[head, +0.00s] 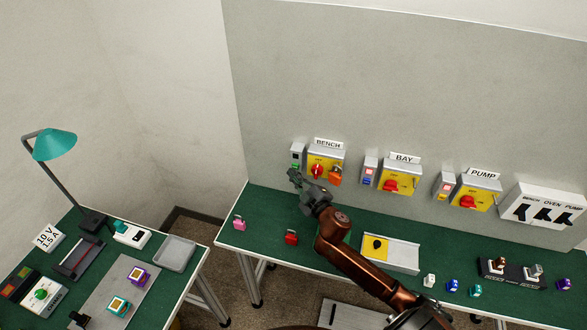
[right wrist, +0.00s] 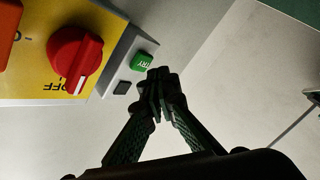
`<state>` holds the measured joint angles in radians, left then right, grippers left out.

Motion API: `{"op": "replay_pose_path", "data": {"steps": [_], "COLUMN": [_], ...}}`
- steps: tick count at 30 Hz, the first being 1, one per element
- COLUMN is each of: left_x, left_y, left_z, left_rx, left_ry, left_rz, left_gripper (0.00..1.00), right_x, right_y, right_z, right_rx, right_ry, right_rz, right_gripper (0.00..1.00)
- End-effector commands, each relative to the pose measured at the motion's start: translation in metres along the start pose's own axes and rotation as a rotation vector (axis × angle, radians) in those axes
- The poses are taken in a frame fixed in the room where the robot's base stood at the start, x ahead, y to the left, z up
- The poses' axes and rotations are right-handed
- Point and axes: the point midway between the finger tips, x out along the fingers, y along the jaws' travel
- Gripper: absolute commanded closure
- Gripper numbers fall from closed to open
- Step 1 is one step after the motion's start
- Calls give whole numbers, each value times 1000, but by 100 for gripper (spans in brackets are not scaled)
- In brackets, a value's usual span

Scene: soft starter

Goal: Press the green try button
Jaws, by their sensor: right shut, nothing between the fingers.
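The green try button (right wrist: 145,62) sits on a small grey box beside the yellow BENCH switch panel (head: 326,161). In the head view the small grey box (head: 296,154) is on the wall, left of that panel. My right gripper (right wrist: 160,78) is shut and empty, with its fingertips very close to the green button in the right wrist view. I cannot tell whether they touch. In the head view the right gripper (head: 297,177) is just below the grey box. My left gripper is not in view.
A red rotary switch (right wrist: 76,58) and an orange padlock (head: 335,174) are right of the button on the BENCH panel. BAY (head: 400,178) and PUMP (head: 476,192) panels follow along the wall. Pink (head: 239,223) and red (head: 291,237) padlocks stand on the green bench below.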

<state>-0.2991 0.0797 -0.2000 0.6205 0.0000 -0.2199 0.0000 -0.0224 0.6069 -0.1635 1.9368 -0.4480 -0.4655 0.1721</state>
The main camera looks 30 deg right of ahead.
Motion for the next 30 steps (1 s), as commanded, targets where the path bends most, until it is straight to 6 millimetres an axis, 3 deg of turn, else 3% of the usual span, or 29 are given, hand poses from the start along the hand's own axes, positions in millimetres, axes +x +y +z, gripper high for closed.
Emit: {"op": "replay_pose_path", "data": {"steps": [30], "left_x": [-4], "left_y": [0], "left_z": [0], "left_rx": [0], "left_ry": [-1], "left_rz": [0], "left_gripper": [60], "right_x": [9], "right_y": [6], "right_z": [6], "right_rx": [0], "right_ry": [0], "right_rz": [0], "right_gripper": [100]}}
